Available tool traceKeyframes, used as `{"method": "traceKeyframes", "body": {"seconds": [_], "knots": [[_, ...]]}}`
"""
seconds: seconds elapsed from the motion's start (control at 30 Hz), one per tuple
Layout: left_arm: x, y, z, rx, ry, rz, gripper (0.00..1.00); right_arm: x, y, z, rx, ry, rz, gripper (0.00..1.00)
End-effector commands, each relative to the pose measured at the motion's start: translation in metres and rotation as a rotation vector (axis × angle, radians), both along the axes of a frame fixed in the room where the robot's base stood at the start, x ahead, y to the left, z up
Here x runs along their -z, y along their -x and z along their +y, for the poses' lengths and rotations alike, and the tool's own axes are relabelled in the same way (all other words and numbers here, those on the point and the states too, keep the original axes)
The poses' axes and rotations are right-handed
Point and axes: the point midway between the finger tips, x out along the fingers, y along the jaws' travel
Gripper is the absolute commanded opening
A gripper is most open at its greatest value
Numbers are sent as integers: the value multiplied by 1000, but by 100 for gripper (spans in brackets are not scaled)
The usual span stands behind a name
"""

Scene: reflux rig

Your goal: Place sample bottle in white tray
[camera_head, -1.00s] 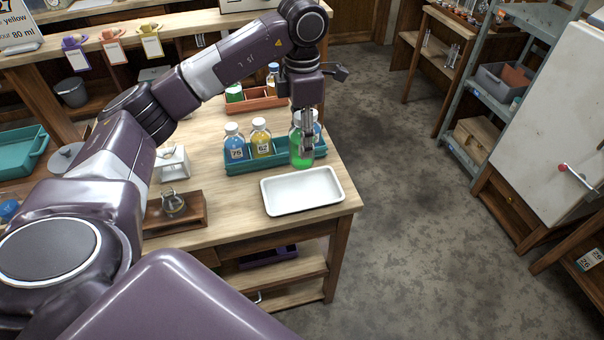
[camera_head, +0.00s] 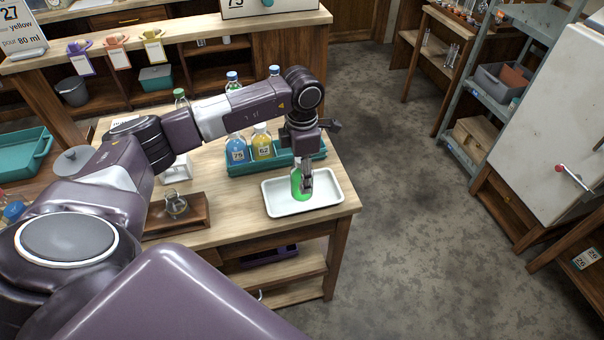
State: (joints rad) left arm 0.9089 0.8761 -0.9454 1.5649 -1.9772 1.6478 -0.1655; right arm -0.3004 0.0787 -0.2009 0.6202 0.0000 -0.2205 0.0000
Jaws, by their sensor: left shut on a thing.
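My left gripper (camera_head: 306,182) is shut on a sample bottle (camera_head: 297,187) with green liquid and holds it upright. The bottle is over the middle of the white tray (camera_head: 328,202), low down; I cannot tell whether its base touches the tray floor. The gripper fingers cover part of the bottle's right side and top. The tray stands at the front right of the wooden table and holds nothing else that I can see. My right gripper is not in view.
Behind the tray, a teal rack (camera_head: 240,169) holds a blue bottle (camera_head: 236,150) and a yellow bottle (camera_head: 262,146). A small flask (camera_head: 176,205) sits on a wooden stand (camera_head: 190,222) at left. The table's right edge is close to the tray.

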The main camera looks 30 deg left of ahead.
Motion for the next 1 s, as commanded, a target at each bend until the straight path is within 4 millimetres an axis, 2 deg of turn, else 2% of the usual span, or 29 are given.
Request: {"method": "traceKeyframes", "body": {"seconds": [0.13, 0.17, 0.3, 0.67, 0.7, 0.87, 1.0], "knots": [[3, -1, 0, 0, 0, -1, 7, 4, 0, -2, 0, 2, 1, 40], [3, 0, 0, 0, 0, 0, 45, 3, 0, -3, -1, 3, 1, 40], [2, 0, 0, 0, 0, 0, 60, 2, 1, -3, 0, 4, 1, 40], [-3, 0, 0, -1, 0, 0, 60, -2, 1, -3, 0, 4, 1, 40], [-5, -1, 0, 0, 1, -3, 60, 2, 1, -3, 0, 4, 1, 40], [-32, -2, 0, 0, 1, -6, 60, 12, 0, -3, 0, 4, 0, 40], [-64, -2, 0, 0, 1, -7, 60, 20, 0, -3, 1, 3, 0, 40]]}}
